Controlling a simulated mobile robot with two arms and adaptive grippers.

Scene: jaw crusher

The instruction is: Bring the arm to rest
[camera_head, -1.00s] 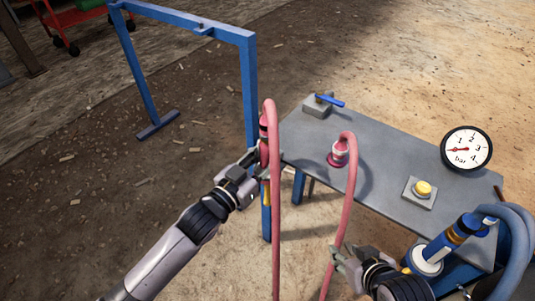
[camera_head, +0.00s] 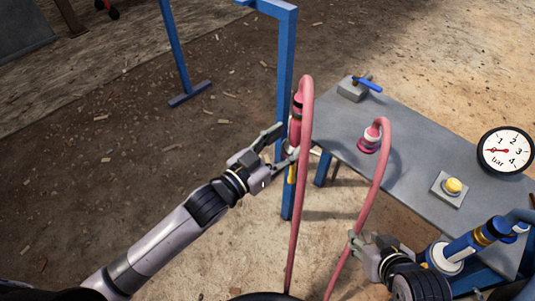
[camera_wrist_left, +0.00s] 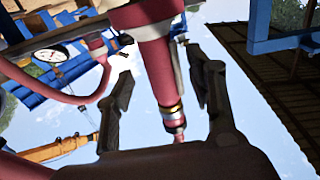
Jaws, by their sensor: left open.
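My left gripper (camera_head: 284,146) is open in the head view, close to the left side of a red hose fitting (camera_head: 296,118) by the blue frame post. In the left wrist view, the fitting (camera_wrist_left: 158,70) stands between the spread fingers of my left gripper (camera_wrist_left: 162,82), with gaps on both sides. My right gripper (camera_head: 353,244) is low in the head view, by the second pink hose (camera_head: 377,185). Whether it touches or grips that hose is unclear.
A grey table (camera_head: 415,165) carries a blue-handled valve (camera_head: 366,84), a red hose connection (camera_head: 369,140), a yellow button (camera_head: 453,186) and a pressure gauge (camera_head: 506,150). A blue frame (camera_head: 285,75) stands behind my left gripper.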

